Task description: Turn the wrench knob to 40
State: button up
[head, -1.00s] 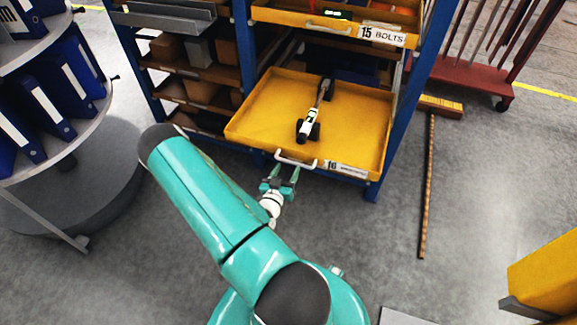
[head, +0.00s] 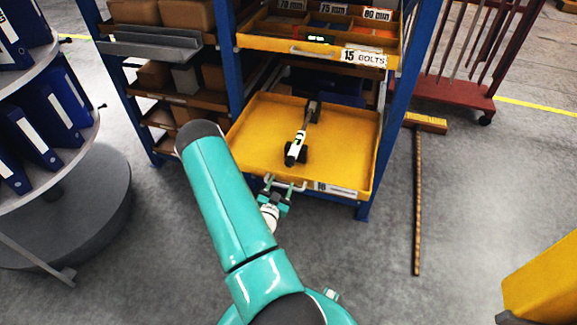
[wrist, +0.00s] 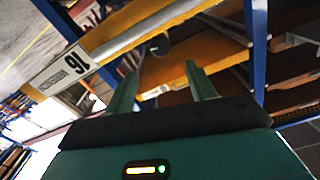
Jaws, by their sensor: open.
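The wrench (head: 299,140) lies in the open yellow drawer labelled 16 (head: 340,145). It has a dark head at the far end and a white and black handle with a dark round knob (head: 302,152) near its front end. The number on the knob is too small to read. My gripper (head: 276,190) is at the drawer's front, close to its white handle (head: 287,183), below and in front of the wrench. In the wrist view the two green fingers (wrist: 163,90) are apart with nothing clearly between them, and the drawer front shows beyond them.
Above is another yellow drawer labelled 15 bolts (head: 320,55). Blue shelf posts (head: 385,130) flank the drawers. A round rack of blue binders (head: 50,110) stands left. Floor between is clear.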

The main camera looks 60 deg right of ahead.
aim_at(289, 164)
jog(key=d, duration=0.3)
jog(key=w+d, duration=0.1)
jog(key=d, duration=0.6)
jog(key=shift+w+d, duration=0.15)
jog(key=shift+w, duration=0.2)
jog(key=c, duration=1)
jog(key=shift+o, duration=0.2)
jog(key=shift+n, duration=1.5)
